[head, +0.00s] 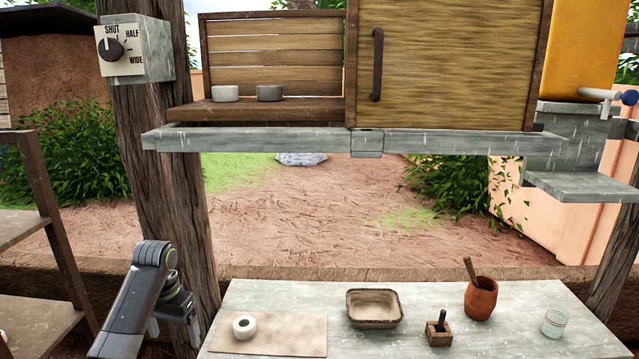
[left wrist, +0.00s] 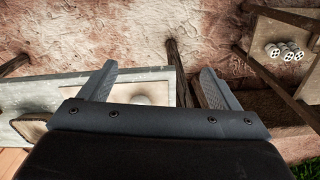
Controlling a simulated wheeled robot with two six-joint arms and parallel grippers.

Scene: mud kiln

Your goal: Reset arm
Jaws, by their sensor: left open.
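My left gripper (head: 174,327) hangs at the lower left of the head view, just left of the table, with its fingers pointing down. In the left wrist view its two fingers (left wrist: 158,88) are spread apart with nothing between them. Below them are the table edge, a wooden post and the ground. My right gripper does not show in either view.
The grey table (head: 440,292) holds a board (head: 290,335) with a white ring (head: 244,327), a basin (head: 374,308), a small wooden box (head: 439,337), a clay pot (head: 481,300) and a glass (head: 554,323). A thick post (head: 165,200) stands close to my left gripper. A shelf (head: 250,138) hangs above.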

